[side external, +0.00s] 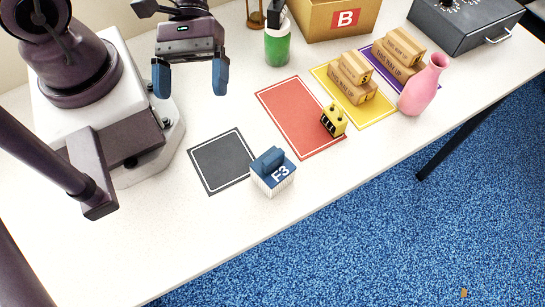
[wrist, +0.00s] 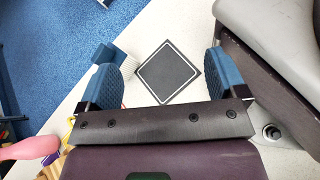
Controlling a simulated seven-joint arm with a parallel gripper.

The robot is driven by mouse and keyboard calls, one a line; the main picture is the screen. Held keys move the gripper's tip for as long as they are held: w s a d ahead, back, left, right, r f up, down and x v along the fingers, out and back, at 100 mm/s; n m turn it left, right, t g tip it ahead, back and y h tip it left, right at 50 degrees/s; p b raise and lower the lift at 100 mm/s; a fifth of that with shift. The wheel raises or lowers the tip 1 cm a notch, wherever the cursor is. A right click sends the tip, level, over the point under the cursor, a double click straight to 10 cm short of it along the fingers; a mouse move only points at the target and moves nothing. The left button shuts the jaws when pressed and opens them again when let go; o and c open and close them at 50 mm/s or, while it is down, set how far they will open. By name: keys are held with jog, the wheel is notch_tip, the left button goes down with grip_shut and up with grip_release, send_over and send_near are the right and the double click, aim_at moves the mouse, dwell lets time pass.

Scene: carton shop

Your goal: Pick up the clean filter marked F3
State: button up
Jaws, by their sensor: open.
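The filter marked F3 (side external: 274,183) is a white block with a blue top and handle. It stands on the white table just right of the black square mat (side external: 222,163), near the front edge. My gripper (side external: 191,92) is open and empty, raised above the table to the upper left of the filter. In the wrist view the gripper (wrist: 163,82) has the black mat (wrist: 168,73) between its fingers. A blue and white piece, apparently the filter (wrist: 103,54), shows partly hidden behind the left finger.
A red mat (side external: 290,112) holds a small yellow block (side external: 334,120). Small cartons (side external: 352,80) sit on yellow and purple mats. A pink vase (side external: 421,86), green cylinder (side external: 277,48), box marked B (side external: 325,18) and dark case (side external: 462,24) stand around. Bare table lies left of the filter's front.

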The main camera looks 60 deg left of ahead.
aim_at(283, 186)
jog(key=w+d+f+n+t+h, duration=0.1)
jog(key=f+n+t, duration=0.1)
jog(key=n, duration=0.1)
jog(key=d+f+n+t+h, duration=0.1)
jog(key=f+n+t, duration=0.2)
jog(key=n, duration=0.1)
jog(key=w+f+n+t+h, duration=0.1)
jog(key=f+n+t, duration=0.1)
jog(key=n+t, duration=0.1)
jog(key=shift+w+d+f+n, duration=0.3)
jog(key=shift+w+d+f, duration=0.05)
jog(key=shift+d, duration=0.05)
jog(key=shift+w+t, duration=0.3)
jog(key=shift+w, duration=0.1)
jog(key=shift+w+d+f, duration=0.1)
jog(key=shift+d+f, duration=0.05)
jog(key=shift+d, duration=0.05)
jog(key=x, duration=1.2)
jog(key=shift+w+d+f, duration=0.1)
jog(key=shift+w+f, duration=0.05)
jog(key=shift+w, duration=0.05)
jog(key=c, duration=1)
